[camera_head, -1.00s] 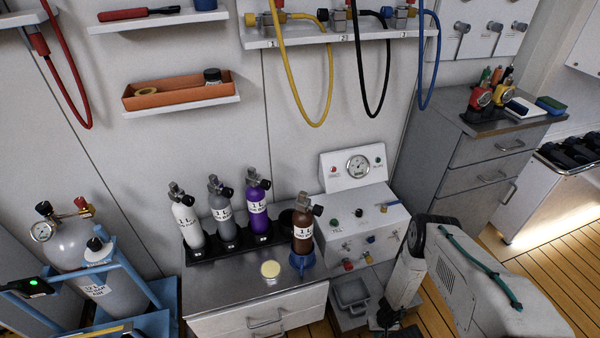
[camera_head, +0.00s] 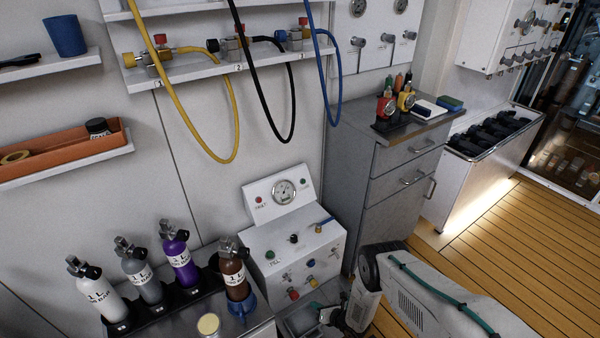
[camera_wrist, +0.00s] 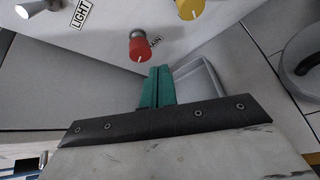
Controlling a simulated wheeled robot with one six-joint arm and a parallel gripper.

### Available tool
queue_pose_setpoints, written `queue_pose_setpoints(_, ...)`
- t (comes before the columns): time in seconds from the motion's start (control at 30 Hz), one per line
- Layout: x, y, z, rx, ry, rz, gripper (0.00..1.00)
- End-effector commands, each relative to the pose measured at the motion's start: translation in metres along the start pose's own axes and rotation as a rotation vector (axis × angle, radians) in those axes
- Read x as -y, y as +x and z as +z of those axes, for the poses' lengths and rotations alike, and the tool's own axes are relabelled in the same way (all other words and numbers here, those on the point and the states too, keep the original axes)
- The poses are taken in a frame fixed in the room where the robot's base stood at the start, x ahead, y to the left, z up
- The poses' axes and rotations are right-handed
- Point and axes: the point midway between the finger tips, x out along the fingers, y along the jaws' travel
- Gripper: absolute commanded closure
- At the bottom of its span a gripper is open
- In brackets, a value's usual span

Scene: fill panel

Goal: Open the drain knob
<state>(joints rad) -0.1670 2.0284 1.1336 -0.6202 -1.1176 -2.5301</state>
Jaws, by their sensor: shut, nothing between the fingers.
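The drain knob is a red round knob (camera_wrist: 140,46) with a white pointer line, beside a partly hidden label ending in "AIN" in the wrist view. In the head view, the red knob (camera_head: 293,295) sits low on the front of the white fill panel (camera_head: 262,243). My gripper (camera_wrist: 159,72) has its teal fingers shut together and empty. The fingertips appear just below the red knob in the wrist view; I cannot tell whether they touch it. In the head view the fingers are not clear.
A yellow knob (camera_wrist: 189,7) is right of the red one, and a metal switch (camera_wrist: 36,7) by the "LIGHT" label is left. A grey tray (camera_wrist: 207,76) lies below. Bottles (camera_head: 180,259) stand left of the panel; a grey drawer cabinet (camera_head: 385,175) stands right.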

Motion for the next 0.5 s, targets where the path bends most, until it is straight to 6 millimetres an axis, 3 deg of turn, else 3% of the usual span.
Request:
queue_pose_setpoints(0.13,-0.018,0.004,-0.001,-0.001,-0.070,0.072,1.00)
queue_pose_setpoints(0.5,-0.023,0.039,0.018,0.000,-0.076,0.076,1.00)
